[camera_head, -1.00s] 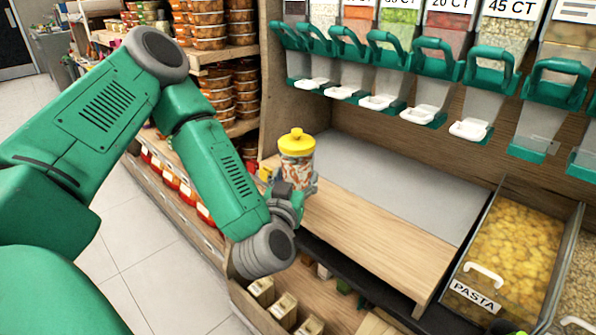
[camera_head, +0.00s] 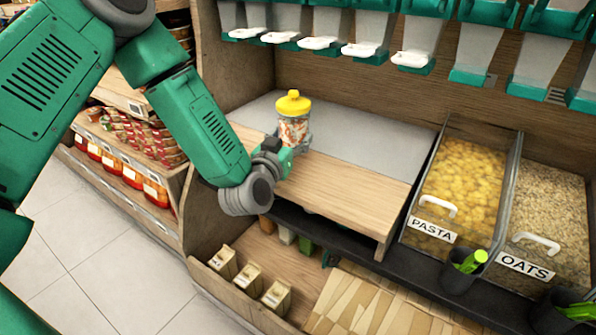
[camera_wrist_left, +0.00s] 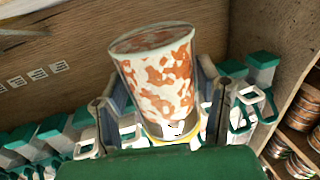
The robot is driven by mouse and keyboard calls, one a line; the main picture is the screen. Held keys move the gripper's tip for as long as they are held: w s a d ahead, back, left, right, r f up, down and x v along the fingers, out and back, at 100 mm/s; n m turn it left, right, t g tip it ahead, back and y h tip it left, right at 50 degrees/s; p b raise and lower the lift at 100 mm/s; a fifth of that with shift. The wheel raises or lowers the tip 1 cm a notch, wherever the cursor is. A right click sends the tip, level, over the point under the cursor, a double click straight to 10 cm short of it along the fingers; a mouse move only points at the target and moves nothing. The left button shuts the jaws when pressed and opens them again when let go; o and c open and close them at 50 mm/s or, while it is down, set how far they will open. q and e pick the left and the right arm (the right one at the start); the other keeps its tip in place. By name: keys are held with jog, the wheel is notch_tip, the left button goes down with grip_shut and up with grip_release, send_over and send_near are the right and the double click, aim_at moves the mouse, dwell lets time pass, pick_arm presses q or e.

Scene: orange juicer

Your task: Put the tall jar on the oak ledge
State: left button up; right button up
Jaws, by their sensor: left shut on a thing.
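The tall jar (camera_head: 293,122) has a yellow lid and clear sides with orange and white contents. It stands upright in my left gripper (camera_head: 290,150), near the left end of the oak ledge (camera_head: 345,190). In the left wrist view the jar (camera_wrist_left: 160,80) sits between the two fingers of the left gripper (camera_wrist_left: 165,110), which are shut on it. I cannot tell whether the jar's base touches the ledge or is a little above it. My right gripper is not in view.
A grey surface (camera_head: 350,135) lies behind the ledge. The pasta bin (camera_head: 465,185) and oats bin (camera_head: 550,215) stand to the right. Dispensers with white spouts (camera_head: 412,59) hang above. A dark cup (camera_head: 462,270) stands at the front right. Small boxes (camera_head: 248,277) sit below the ledge.

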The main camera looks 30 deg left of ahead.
pick_arm(q)
notch_tip(320, 180, down, 3)
jog(key=shift+w+a+r+b, duration=0.1)
jog(key=shift+a+b, duration=0.05)
jog(key=shift+b, duration=0.15)
notch_tip(320, 180, down, 4)
jog(key=shift+r+b, duration=0.2)
jog(key=shift+b, duration=0.45)
jog(key=shift+r, duration=0.1)
jog(key=o, duration=1.3)
